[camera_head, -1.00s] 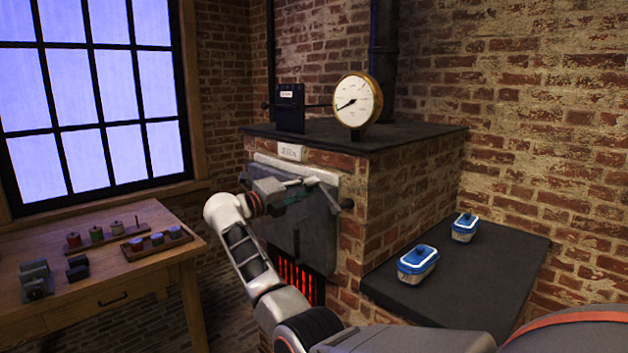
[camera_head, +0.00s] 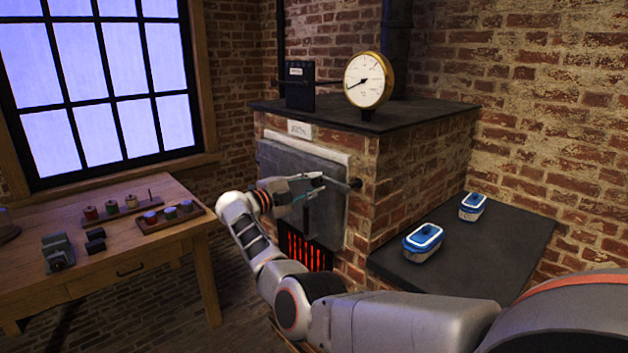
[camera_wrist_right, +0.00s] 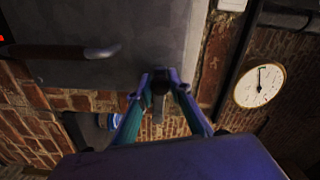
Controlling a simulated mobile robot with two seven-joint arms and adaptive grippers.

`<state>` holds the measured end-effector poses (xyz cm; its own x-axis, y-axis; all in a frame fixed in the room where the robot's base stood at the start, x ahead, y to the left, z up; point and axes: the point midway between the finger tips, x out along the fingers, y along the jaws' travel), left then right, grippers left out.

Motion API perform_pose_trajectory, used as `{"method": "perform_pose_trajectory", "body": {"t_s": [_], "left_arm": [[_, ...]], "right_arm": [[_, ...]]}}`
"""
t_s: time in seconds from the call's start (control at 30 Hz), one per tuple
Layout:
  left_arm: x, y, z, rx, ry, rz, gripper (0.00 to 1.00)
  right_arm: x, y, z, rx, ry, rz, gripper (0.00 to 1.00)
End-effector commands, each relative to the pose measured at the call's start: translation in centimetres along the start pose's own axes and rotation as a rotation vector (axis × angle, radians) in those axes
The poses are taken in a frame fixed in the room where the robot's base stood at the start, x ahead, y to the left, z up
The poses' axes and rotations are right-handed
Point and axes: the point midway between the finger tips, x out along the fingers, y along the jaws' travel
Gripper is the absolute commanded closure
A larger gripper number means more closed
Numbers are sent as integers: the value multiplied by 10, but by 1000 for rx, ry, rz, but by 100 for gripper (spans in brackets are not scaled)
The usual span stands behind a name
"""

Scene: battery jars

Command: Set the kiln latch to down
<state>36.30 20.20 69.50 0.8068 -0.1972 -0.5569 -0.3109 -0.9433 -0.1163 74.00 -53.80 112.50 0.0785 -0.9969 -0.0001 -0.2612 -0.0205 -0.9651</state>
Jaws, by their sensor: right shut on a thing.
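The kiln (camera_head: 415,160) is a brick block with a grey metal door (camera_head: 290,165) on its front. The kiln latch (camera_head: 342,182) is a thin bar by the door's right edge, with a dark knob-like end at its right. It sits roughly level. My right gripper (camera_head: 319,182) is at the latch's left end, in front of the door. In the right wrist view, its fingertips (camera_wrist_right: 159,84) are closed around the dark end of the latch, which they partly hide. My left gripper is not in view.
A dark door handle (camera_wrist_right: 75,52) shows in the wrist view. A round gauge (camera_head: 368,80) and black box (camera_head: 300,86) stand on the kiln top. Two blue-lidded containers (camera_head: 423,243) (camera_head: 473,206) sit on a dark slab at right. A wooden table (camera_head: 120,240) with jars stands left.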

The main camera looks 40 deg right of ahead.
Motion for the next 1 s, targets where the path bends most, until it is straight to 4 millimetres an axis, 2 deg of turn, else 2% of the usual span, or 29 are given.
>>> {"method": "perform_pose_trajectory", "body": {"t_s": [0.43, 0.47, 0.5, 0.53, 0.87, 1.0], "left_arm": [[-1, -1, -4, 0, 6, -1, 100], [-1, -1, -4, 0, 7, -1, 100], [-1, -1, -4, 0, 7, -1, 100], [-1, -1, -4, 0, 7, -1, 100], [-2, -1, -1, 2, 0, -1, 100], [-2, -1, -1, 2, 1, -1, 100]], "right_arm": [[0, 2, 1, -15, -1, 1, 100], [0, 2, 1, -15, -1, 1, 76], [0, 2, 1, -15, -1, 1, 65], [0, 2, 1, -15, -1, 1, 63], [-1, 1, 0, -12, 0, 0, 63], [-10, 1, 1, -13, -2, -1, 63]]}}
